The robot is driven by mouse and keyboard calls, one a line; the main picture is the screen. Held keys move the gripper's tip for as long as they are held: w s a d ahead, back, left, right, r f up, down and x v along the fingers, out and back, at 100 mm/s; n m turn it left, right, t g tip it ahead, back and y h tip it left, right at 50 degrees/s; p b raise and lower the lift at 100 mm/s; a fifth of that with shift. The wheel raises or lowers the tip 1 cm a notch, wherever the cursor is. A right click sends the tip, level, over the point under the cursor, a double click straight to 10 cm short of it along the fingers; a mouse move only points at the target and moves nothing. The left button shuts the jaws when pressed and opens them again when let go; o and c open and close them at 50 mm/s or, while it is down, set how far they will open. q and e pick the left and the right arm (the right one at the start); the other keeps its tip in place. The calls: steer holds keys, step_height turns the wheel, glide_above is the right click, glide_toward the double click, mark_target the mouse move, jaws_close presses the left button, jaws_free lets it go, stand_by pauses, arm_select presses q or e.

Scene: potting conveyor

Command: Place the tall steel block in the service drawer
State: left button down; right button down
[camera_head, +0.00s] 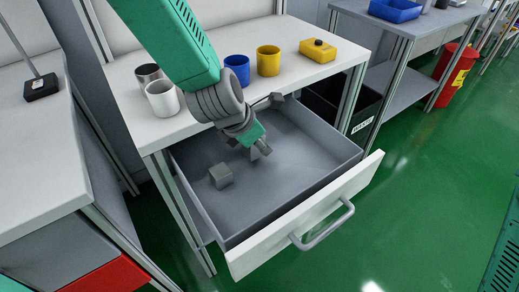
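A grey steel block (220,176) with a square top stands on the floor of the open service drawer (318,205), toward its left side. An arm comes in from the upper left, and I take its gripper for my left gripper (262,147). It hangs over the drawer, to the right of the block and apart from it. Its fingertips are small and dark, and a small grey shape beside them is unclear. I cannot tell whether it is open or shut. My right gripper is not in view.
On the white bench (205,135) above the drawer stand a blue cup (237,68), a yellow cup (268,61), a white cup (162,98), a metal cup (147,74) and a yellow box (318,50). The drawer's front and right floor is clear. A red bin (452,72) stands farther right.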

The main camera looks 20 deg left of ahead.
arm_select(q)
steer(key=shift+a+f, duration=0.25)
steer(key=shift+f, duration=0.7)
steer(key=shift+w+a+f, duration=0.1)
steer(key=shift+a+f, duration=0.05)
steer(key=shift+a, duration=0.2)
steer(key=c, duration=1)
jaws_free()
steer(key=shift+d, duration=0.55)
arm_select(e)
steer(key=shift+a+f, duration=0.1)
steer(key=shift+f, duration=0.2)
arm_select(q)
steer(key=shift+a+r, duration=0.15)
steer(key=shift+r, duration=0.15)
steer(key=p+v, duration=0.3)
steer(key=v, duration=0.8)
steer(key=shift+s+a+r, duration=0.25)
steer(key=shift+s, duration=0.05)
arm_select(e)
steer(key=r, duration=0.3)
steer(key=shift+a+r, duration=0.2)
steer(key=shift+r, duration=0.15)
